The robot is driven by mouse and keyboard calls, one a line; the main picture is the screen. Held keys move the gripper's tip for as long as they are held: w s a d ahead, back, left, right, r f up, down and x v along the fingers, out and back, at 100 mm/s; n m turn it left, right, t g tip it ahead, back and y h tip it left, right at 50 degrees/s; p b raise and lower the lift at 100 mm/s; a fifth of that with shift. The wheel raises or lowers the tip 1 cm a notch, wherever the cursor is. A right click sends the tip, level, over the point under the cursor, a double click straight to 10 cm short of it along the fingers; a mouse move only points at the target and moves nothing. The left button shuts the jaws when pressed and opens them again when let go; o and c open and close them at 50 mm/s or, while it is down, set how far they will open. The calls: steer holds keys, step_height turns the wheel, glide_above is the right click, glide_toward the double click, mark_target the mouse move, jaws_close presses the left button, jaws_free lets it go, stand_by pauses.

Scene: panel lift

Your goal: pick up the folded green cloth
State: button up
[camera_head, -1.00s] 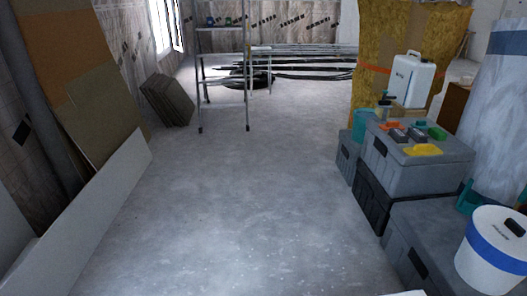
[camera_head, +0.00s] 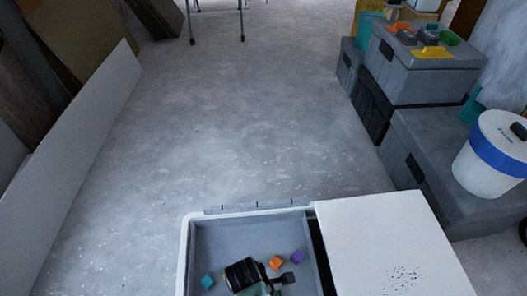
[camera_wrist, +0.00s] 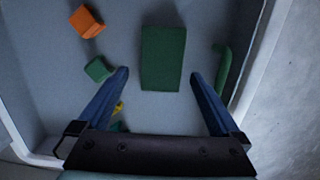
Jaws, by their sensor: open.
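A flat dark green rectangle, which looks like the folded green cloth (camera_wrist: 163,58), lies on the grey floor of a tray in the wrist view. My gripper (camera_wrist: 159,75) is open, with one blue finger on each side of the cloth's near end in the picture. The fingers look apart from the cloth; their height above it is hard to tell. In the head view the open grey tray (camera_head: 248,210) is at the bottom. A dark shape inside it may be my gripper, and the cloth cannot be made out clearly there.
Near the cloth in the wrist view are an orange block (camera_wrist: 87,22), a green block (camera_wrist: 98,69) and a green rounded bar (camera_wrist: 222,72). In the head view, a white panel (camera_head: 385,240) adjoins the tray. Grey cases (camera_head: 415,75) and a white bucket (camera_head: 492,155) stand right. Central floor is clear.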

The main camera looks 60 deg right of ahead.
steer(key=f+b, duration=0.2)
steer(key=f, duration=0.2)
steer(key=shift+s+d+f+b, duration=0.1)
steer(key=shift+s+f+b, duration=0.25)
steer(key=shift+b, duration=0.05)
steer(key=shift+r, duration=0.1)
steer(key=c, duration=1.1)
step_height(320, 180, up, 10)
steer(key=p, duration=0.6)
